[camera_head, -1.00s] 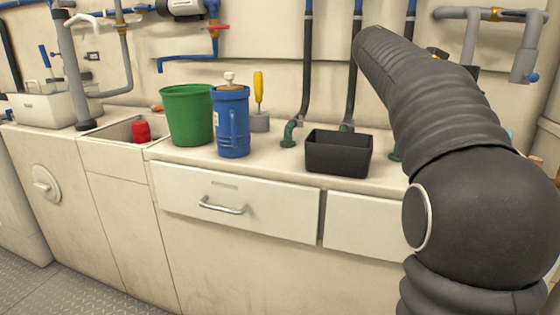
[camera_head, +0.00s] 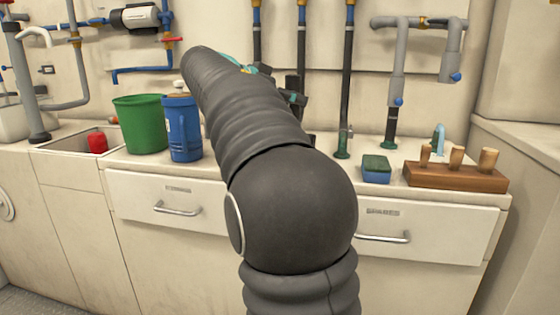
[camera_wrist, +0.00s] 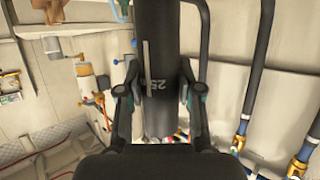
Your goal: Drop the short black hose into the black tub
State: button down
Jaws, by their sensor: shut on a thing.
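In the wrist view, a short black hose (camera_wrist: 158,50) with pale "25" markings stands lengthwise between the fingers of my gripper (camera_wrist: 158,97). The fingers are shut on it from both sides. In the head view, part of my gripper (camera_head: 293,97) shows behind my arm, in front of the wall above the counter; the hose cannot be told apart there. The black tub is not visible now; my arm covers the part of the counter around where it stood earlier.
A green bucket (camera_head: 140,125) and a blue canister (camera_head: 183,130) stand on the counter left of my arm. On the right are a blue-green sponge (camera_head: 376,168) and a wooden block with plugs (camera_head: 455,178). Vertical pipes (camera_head: 347,75) run down the wall behind.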

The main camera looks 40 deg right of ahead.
jog(key=shift+f+b, duration=0.95)
jog(key=shift+f, duration=0.9)
jog(key=c, duration=0.7)
grip_release()
jog(key=shift+a, duration=0.1)
jog(key=v, duration=1.2)
jog(key=shift+s, duration=0.1)
